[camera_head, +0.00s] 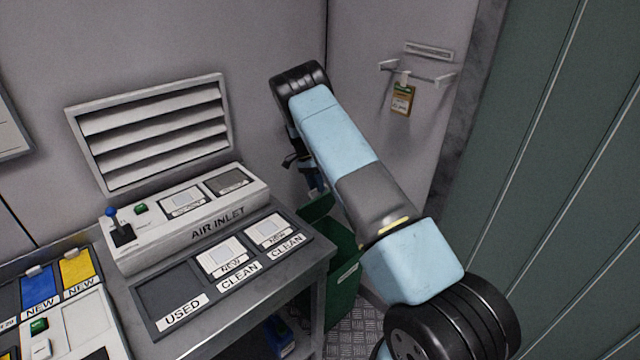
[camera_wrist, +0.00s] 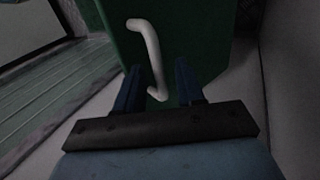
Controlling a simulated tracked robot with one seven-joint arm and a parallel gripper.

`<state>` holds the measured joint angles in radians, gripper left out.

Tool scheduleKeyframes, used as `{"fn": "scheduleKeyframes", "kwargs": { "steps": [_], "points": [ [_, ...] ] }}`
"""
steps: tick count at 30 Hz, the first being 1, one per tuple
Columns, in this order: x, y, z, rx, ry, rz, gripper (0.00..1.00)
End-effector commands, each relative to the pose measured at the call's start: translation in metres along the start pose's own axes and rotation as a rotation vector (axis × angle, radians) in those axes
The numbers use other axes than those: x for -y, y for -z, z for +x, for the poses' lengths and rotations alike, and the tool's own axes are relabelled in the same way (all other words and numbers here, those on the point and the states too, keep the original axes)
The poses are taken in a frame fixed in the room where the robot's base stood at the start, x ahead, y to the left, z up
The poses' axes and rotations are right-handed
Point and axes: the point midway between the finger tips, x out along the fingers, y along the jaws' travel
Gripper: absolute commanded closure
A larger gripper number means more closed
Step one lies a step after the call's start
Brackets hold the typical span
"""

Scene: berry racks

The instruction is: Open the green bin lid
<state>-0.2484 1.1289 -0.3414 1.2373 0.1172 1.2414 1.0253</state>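The green bin (camera_head: 345,285) stands on the floor in the head view, right of the grey bench and partly hidden by my arm. A green edge (camera_head: 318,208) shows at its top; I cannot tell from this view how far the lid is open. In the wrist view a green panel (camera_wrist: 205,35), seemingly the lid, fills the upper middle and bears a pale curved handle (camera_wrist: 150,55). My gripper (camera_wrist: 158,78) is open, with its two dark blue fingers apart. The handle's lower end appears between them; contact cannot be told. In the head view my gripper is mostly hidden behind my arm.
The grey bench (camera_head: 235,310) with the air inlet box (camera_head: 190,225) and labelled trays stands left of the bin. A wall hook rack (camera_head: 418,73) with a tag (camera_head: 402,98) is at upper right. A dark green ribbed wall (camera_head: 560,160) borders the right.

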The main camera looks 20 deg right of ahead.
Motion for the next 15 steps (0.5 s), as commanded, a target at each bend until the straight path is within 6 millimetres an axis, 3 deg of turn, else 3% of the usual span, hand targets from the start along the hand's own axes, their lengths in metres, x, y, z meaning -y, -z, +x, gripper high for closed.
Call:
{"fn": "scheduleKeyframes", "kwargs": {
  "steps": [7,15],
  "points": [
    [-0.009,-0.003,-0.029,-0.004,0.002,-0.004,0.62],
    [-0.045,-0.018,-0.047,-0.005,0.0,-0.007,0.62]
  ]
}}
